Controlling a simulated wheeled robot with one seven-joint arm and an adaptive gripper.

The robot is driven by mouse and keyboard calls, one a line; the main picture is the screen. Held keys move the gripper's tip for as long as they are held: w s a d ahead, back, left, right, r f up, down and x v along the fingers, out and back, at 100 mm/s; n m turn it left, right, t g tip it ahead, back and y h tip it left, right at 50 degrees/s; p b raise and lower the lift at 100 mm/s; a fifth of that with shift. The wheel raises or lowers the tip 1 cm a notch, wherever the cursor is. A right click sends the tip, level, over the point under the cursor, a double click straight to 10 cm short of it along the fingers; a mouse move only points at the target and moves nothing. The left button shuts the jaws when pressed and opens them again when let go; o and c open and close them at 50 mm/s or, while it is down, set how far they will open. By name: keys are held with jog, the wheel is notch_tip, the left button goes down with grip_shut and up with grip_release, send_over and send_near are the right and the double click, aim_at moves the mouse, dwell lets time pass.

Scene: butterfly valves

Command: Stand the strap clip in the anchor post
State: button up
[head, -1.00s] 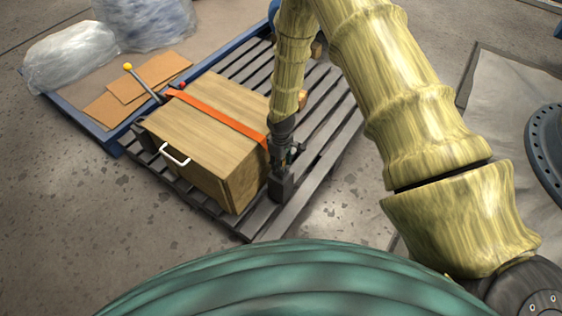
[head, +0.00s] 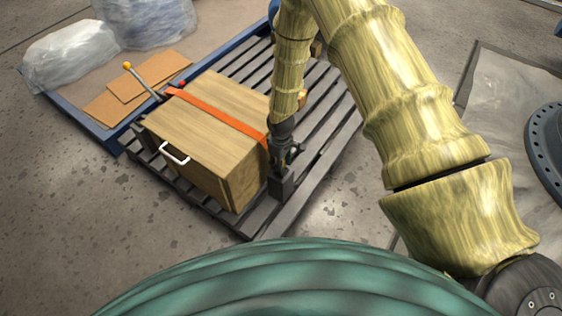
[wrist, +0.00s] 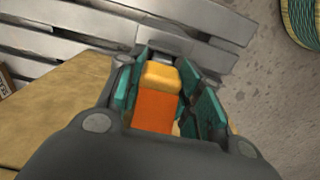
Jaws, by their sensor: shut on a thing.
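The strap clip (wrist: 161,76) shows in the wrist view as a yellow-orange block at the end of the orange strap (wrist: 154,112). My gripper (wrist: 168,72) is shut on it between teal finger pads. The orange strap (head: 217,112) runs over the crate to the gripper. The clip's lower end is hidden, so I cannot tell whether it is inside the post.
The wooden crate (head: 205,125) stands on a grey slatted pallet (head: 322,140), close left of my gripper. A lever with a yellow knob (head: 127,66) rises behind it. Cardboard sheets (head: 135,90) and wrapped bundles (head: 70,53) lie at the back left.

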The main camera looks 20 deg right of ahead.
dwell(0.4)
jog(key=o, duration=1.3)
jog(key=shift+c, duration=0.2)
jog(key=shift+f, duration=0.1)
notch_tip(320, 180, up, 12)
jog(key=s+f+m+y, duration=0.1)
jog(key=s+f+m, duration=0.1)
jog(key=s+f, duration=0.45)
jog(key=s+f+m, duration=0.1)
jog(key=s+f, duration=0.2)
jog(key=s, duration=0.7)
jog(key=s+d+f+m, duration=0.1)
jog(key=s+d+m, duration=0.1)
jog(key=s, duration=0.8)
jog(key=s+d+f+m, duration=0.1)
jog(key=s+f+m, duration=0.15)
jog(key=s, duration=0.65)
notch_tip(320, 180, up, 19)
jog(key=h+p, duration=0.1)
jog(key=p, duration=1.7)
jog(key=shift+s+d, duration=0.2)
jog(key=shift+s, duration=0.15)
jog(key=shift+f+m, duration=0.1)
jog(key=shift+m, duration=0.15)
